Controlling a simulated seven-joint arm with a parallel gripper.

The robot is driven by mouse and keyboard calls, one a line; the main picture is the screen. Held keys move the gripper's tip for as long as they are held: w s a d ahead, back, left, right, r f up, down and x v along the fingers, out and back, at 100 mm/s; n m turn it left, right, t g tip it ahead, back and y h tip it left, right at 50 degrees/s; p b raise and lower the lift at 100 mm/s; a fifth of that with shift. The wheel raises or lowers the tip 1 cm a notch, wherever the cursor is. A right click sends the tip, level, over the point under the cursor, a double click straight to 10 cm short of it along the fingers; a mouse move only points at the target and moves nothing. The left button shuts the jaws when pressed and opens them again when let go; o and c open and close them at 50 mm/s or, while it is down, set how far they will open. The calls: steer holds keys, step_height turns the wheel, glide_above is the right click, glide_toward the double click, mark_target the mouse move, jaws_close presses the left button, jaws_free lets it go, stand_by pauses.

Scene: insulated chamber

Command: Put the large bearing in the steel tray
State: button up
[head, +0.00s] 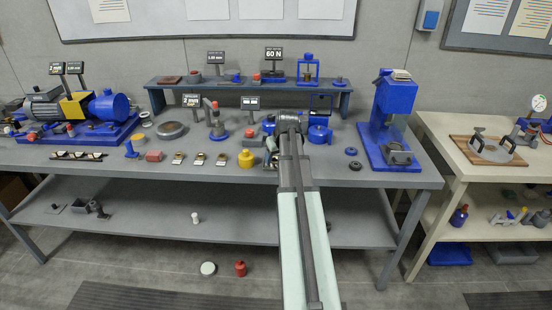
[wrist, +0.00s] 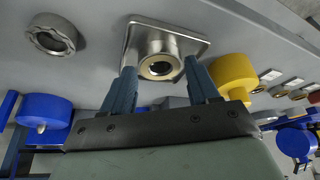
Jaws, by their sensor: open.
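In the wrist view a round steel piece with a pale ring around a dark bore (wrist: 159,66) stands on a square steel plate (wrist: 190,42). It may be the large bearing, but I cannot be sure. My gripper (wrist: 158,75) is open, with one finger on each side of this piece; I cannot tell whether they touch it. In the head view my gripper (head: 289,122) is over the bench and hides much of this spot.
A yellow knob (head: 246,158) stands close left of my gripper; it also shows in the wrist view (wrist: 233,74). A grey ring (wrist: 51,36) and a blue cylinder (wrist: 44,112) are on the other side. A blue press (head: 388,115) stands right. A raised shelf (head: 176,88) runs behind.

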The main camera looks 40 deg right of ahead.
steer(key=v, duration=1.1)
stand_by(0.4)
